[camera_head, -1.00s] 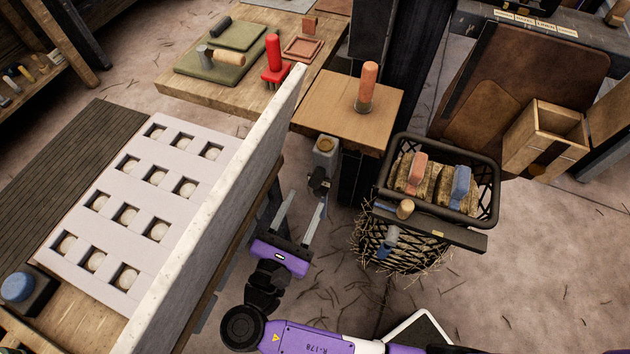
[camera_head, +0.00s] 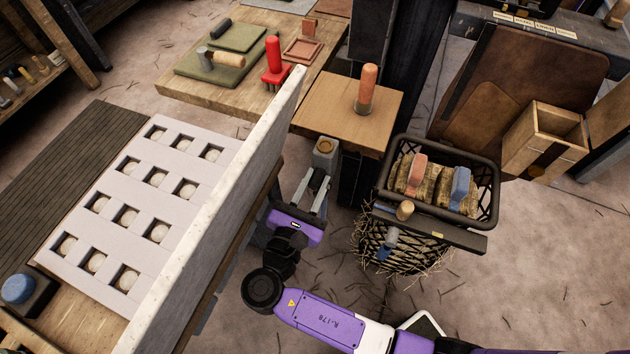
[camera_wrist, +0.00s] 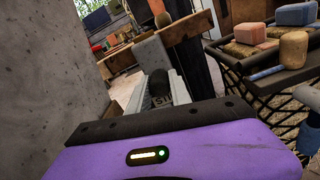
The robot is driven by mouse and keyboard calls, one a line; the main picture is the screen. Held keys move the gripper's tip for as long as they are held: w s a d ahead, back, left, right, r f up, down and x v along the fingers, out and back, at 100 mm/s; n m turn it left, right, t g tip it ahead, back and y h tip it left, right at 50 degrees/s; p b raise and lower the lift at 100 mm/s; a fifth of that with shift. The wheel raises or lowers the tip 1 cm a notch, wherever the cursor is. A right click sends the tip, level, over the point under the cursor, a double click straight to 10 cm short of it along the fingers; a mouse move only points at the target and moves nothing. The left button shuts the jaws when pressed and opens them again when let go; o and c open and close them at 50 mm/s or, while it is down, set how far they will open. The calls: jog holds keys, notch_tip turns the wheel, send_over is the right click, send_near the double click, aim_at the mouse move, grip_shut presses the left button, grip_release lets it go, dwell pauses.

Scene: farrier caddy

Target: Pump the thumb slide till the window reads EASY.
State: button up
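Whether this piece is the thumb slide is unclear. My gripper (camera_head: 316,176) is open, its two pale fingers pointing at the fixture, one on each side of the dark piece. Contact cannot be told.
The pale wall (camera_head: 215,215) stands close on the left of my gripper. A black basket (camera_head: 488,205) with brushes is on the right, above a hay net (camera_head: 400,250). A wooden board (camera_head: 335,115) with a handled tool (camera_head: 366,90) lies behind the fixture.

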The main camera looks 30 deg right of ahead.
aim_at(321, 162)
grip_shut()
dwell(1.0)
notch_tip(321, 162, up, 4)
jog(key=p, duration=0.4)
jog(key=shift+f, duration=0.15)
jog(key=o, duration=0.7)
grip_release()
jog(key=shift+o, duration=0.5)
jog(key=shift+f, duration=0.1)
